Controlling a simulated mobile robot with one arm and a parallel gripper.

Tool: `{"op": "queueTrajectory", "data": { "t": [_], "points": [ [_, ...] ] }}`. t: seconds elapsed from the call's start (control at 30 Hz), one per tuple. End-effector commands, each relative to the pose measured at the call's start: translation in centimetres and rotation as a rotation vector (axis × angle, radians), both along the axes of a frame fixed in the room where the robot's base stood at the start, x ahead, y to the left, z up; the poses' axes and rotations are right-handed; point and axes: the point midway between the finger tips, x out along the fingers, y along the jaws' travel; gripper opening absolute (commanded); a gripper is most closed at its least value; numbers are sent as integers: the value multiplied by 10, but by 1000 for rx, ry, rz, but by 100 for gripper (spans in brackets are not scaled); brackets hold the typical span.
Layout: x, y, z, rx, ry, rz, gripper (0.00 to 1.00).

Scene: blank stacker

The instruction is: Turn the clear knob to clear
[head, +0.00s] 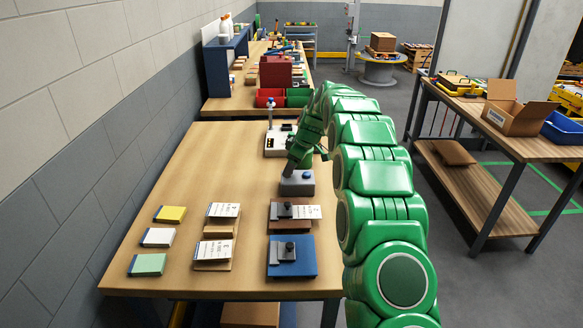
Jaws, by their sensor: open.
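My gripper (293,168) is at the end of my green arm and points down near the middle of the wooden table. It looks open, and I see nothing held in it. Its tips are small here, just above or behind a grey box with a blue round top piece (297,182); I cannot tell if they touch. A white box with dark and yellow markings (276,146) stands just behind, partly hidden by my gripper. I cannot tell which part is the clear knob, and no knob setting is readable.
Blue (292,268) and brown (287,225) clamp-like fixtures sit at the table's front right. White labelled cards (214,251) and yellow, white and green pads (148,264) lie to their left. Red and green bins (297,97) stand on a farther bench. The table's left middle is bare.

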Motion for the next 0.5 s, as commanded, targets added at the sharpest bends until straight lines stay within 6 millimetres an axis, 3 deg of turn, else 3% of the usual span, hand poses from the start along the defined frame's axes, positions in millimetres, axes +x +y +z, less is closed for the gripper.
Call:
{"op": "queueTrajectory", "data": {
  "t": [0.27, 0.5],
  "points": [
    [0, 1, -2, 0, 0, -1, 54],
    [1, 1, -2, 0, 0, -1, 18]
  ]
}}
